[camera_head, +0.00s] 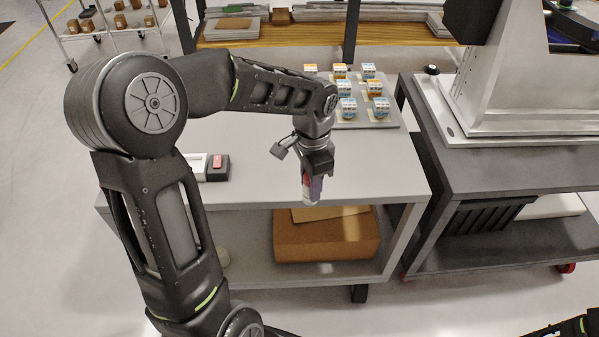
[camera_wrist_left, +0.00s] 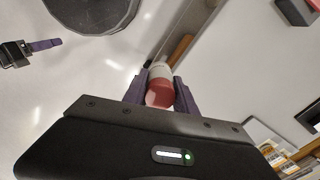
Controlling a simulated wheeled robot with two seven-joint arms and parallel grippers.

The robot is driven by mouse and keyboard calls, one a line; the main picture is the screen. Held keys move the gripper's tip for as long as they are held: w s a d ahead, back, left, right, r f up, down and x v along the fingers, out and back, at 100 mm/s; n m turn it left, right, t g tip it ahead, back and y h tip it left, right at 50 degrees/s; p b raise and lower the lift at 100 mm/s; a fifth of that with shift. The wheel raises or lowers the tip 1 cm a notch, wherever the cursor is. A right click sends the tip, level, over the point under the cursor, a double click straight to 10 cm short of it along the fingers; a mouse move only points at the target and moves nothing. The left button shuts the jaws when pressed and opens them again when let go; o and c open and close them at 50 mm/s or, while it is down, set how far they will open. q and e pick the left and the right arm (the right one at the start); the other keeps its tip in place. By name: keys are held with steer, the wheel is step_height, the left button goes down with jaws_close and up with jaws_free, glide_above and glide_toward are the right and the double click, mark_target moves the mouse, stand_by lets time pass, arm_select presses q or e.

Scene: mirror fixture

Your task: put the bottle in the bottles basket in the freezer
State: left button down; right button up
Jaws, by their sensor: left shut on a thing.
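My left gripper (camera_head: 312,180) is shut on a small bottle (camera_head: 308,192) with a red part and a whitish part. It holds the bottle near the front edge of the grey table (camera_head: 250,135), over or just in front of that edge; I cannot tell which. In the left wrist view the bottle (camera_wrist_left: 160,86) sits between the two purple fingers, red end toward the camera. A black gripper with a purple finger, seemingly my right gripper (camera_wrist_left: 45,45), shows at the left of the wrist view; its opening cannot be judged. No freezer or bottles basket is recognisable.
Several small orange and blue boxes (camera_head: 347,108) stand on a tray at the table's back right. A black and red box (camera_head: 217,167) lies on its left part. A cardboard box (camera_head: 325,235) sits on the shelf below. A dark bench (camera_head: 500,165) stands at right.

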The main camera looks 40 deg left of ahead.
arm_select(q)
steer(key=w+d+f+n, duration=0.2)
steer(key=d+f+n, duration=0.1)
steer(key=f, duration=0.4)
steer(key=w+d+f+n, duration=0.2)
steer(key=d+f+n, duration=0.1)
steer(key=d+f, duration=0.3)
steer(key=shift+w+f+n, duration=0.25)
steer(key=shift+f+n, duration=0.05)
steer(key=shift+f, duration=0.45)
steer(key=shift+w+d, duration=0.1)
